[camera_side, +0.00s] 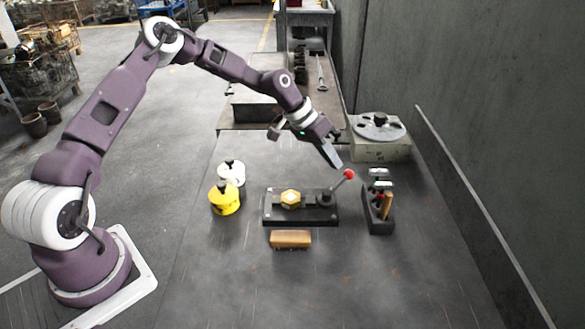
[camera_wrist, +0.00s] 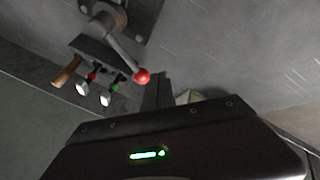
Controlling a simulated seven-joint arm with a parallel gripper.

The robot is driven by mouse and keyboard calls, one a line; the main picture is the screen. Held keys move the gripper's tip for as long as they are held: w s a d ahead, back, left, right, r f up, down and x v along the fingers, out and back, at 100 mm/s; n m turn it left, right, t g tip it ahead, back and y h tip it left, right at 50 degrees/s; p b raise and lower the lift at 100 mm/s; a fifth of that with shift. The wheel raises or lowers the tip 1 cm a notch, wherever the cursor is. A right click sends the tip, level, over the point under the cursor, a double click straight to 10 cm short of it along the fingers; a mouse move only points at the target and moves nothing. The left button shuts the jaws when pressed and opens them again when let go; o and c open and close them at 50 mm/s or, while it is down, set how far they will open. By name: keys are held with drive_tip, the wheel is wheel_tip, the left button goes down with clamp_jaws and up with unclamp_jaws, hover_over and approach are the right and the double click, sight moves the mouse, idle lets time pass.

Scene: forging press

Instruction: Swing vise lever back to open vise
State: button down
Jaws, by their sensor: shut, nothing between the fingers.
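The vise (camera_side: 270,217) has a dark flat base and holds a yellow hexagonal part (camera_side: 290,198) near its middle. Its lever (camera_side: 336,185) rises from the right end, tilted up and to the right, and ends in a red ball (camera_side: 349,174). In the wrist view the grey lever (camera_wrist: 121,48) and red ball (camera_wrist: 141,76) show at the upper left. My gripper (camera_side: 338,164) is shut and empty, with its tips just above and left of the red ball. Whether they touch it I cannot tell. In the wrist view the fingers (camera_wrist: 157,88) are dark and partly hidden.
A tool rack (camera_side: 380,224) with a wooden handle stands right of the vise. A wood-backed brush (camera_side: 291,239) lies in front. A round-topped machine (camera_side: 380,148) stands behind right. The front of the table is clear.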

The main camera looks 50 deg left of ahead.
drive_tip(key=shift+w+d, duration=0.4)
drive_tip(key=shift+d, duration=0.25)
drive_tip(key=shift+d, duration=0.15)
drive_tip(key=a, duration=0.3)
drive_tip(key=w+a+r, duration=0.1)
drive_tip(key=shift+a, duration=0.2)
drive_tip(key=v, duration=0.9)
drive_tip(key=shift+w+a+r, duration=0.15)
drive_tip(key=shift+a+r, duration=0.15)
drive_tip(key=shift+a, duration=0.05)
